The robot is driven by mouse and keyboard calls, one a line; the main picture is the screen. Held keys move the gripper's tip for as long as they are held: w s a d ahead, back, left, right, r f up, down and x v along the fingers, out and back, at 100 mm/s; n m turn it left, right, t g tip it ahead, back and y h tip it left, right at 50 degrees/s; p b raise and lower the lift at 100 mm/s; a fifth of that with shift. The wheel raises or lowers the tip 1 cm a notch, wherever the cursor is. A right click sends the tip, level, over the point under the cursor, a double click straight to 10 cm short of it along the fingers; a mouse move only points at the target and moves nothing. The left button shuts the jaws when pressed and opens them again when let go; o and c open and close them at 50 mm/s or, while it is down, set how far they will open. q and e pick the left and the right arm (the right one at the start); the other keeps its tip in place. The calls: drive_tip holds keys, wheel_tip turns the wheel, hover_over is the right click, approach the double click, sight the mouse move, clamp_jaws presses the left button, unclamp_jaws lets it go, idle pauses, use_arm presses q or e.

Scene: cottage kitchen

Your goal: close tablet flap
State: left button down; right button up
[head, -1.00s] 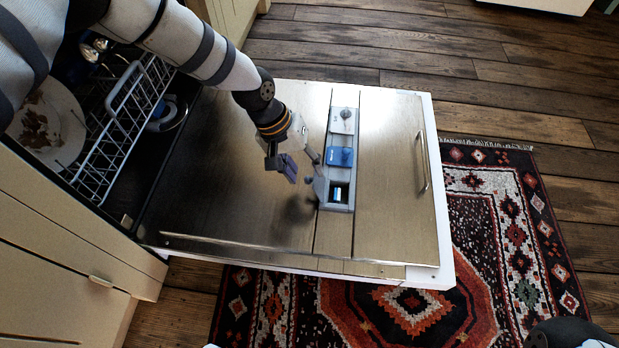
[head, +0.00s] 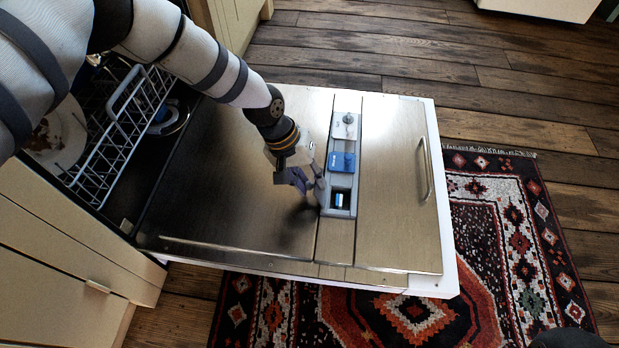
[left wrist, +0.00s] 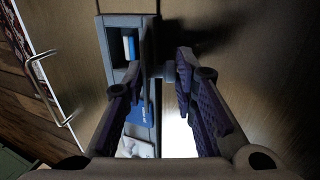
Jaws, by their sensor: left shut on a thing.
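The grey detergent dispenser (head: 345,130) is set in the inside of the lowered dishwasher door. Its tablet compartment, at the near end, is uncovered and holds a blue and white tablet (head: 339,200), which also shows in the left wrist view (left wrist: 130,46). The small grey tablet flap (head: 320,190) stands up at the compartment's left edge. My left gripper (head: 303,183) is low over the door, left of the compartment, shut on the flap. In the left wrist view its purple fingers (left wrist: 160,90) are on either side of the flap, with part of it hidden.
The metal door (head: 240,180) lies flat, with a handle (head: 424,170) along its outer edge. A white wire rack (head: 120,125) with a dirty plate (head: 60,135) is at left. A patterned rug (head: 520,230) lies on the wooden floor.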

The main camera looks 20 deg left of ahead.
sight(325, 194)
use_arm(q)
drive_tip(key=shift+p, duration=0.3)
drive_tip(key=shift+d+r+g+y+p, duration=0.3)
drive_tip(key=shift+d+r+y+p, duration=0.1)
drive_tip(key=shift+y+p, duration=0.4)
drive_tip(key=shift+w+d+y, duration=0.2)
drive_tip(key=shift+d+y, duration=0.2)
drive_tip(key=shift+y, duration=0.3)
drive_tip(key=shift+w+d+r+g+y+b, duration=0.15)
drive_tip(key=shift+d+g+y+b, duration=0.25)
drive_tip(key=shift+y+b, duration=0.45)
drive_tip(key=shift+w+d+f+g+y+b, duration=0.1)
drive_tip(key=shift+d+g+y+b, duration=0.3)
drive_tip(key=shift+y+b, duration=0.45)
drive_tip(key=shift+d, duration=0.15)
